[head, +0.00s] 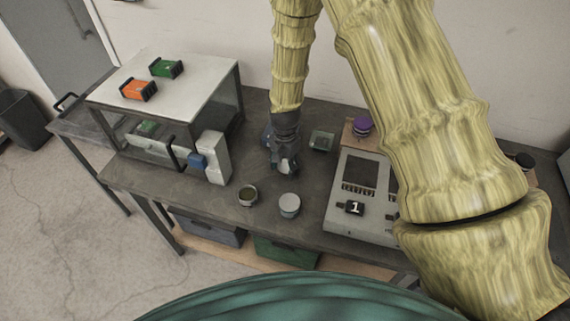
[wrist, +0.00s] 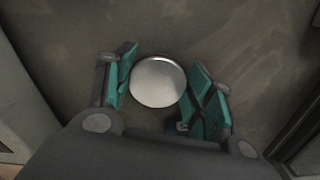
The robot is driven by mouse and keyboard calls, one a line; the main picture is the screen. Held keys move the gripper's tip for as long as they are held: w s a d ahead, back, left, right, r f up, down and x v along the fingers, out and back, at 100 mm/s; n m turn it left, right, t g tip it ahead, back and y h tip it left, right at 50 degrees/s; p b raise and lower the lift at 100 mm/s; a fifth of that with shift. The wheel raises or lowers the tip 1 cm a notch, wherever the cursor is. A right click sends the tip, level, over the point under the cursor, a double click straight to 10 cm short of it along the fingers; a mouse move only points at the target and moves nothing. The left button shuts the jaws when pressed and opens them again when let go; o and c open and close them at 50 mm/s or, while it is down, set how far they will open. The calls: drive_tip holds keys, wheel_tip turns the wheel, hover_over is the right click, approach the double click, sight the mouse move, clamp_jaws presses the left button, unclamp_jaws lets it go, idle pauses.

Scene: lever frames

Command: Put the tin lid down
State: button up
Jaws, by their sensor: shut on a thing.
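The tin lid (wrist: 158,81) is a round, shiny silver disc between the teal finger pads of my gripper (wrist: 164,84) in the wrist view. My gripper is shut on its edges. In the head view my gripper (head: 286,165) points down above the dark worktop (head: 180,187), with a pale bit of the lid showing at the fingertips. I cannot tell whether the lid touches the worktop. An open tin (head: 248,195) stands nearer the front, and a tin with a flat grey top (head: 289,205) stands to its right.
A panel marked 1 (head: 355,208) is on the right. A purple-topped object (head: 362,126) and a small grey box (head: 322,140) are behind. A blue object is partly hidden behind my gripper. On the left are a white-topped case (head: 195,72) and a white box with a blue part (head: 216,158).

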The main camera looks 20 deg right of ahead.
sight(285, 167)
drive_tip(key=shift+w+f, duration=0.2)
drive_tip(key=shift+f, duration=0.15)
drive_tip(key=shift+s+r, duration=0.15)
drive_tip(key=shift+s, duration=0.05)
drive_tip(key=o, duration=0.4)
drive_tip(key=shift+f, duration=0.2)
drive_tip(key=o, duration=0.5)
drive_tip(key=shift+w, duration=0.1)
drive_tip(key=shift+c, duration=0.2)
wheel_tip(285, 167, up, 12)
drive_tip(key=b, duration=0.3)
drive_tip(key=shift+r+b, duration=0.2)
drive_tip(key=shift+b, duration=0.2)
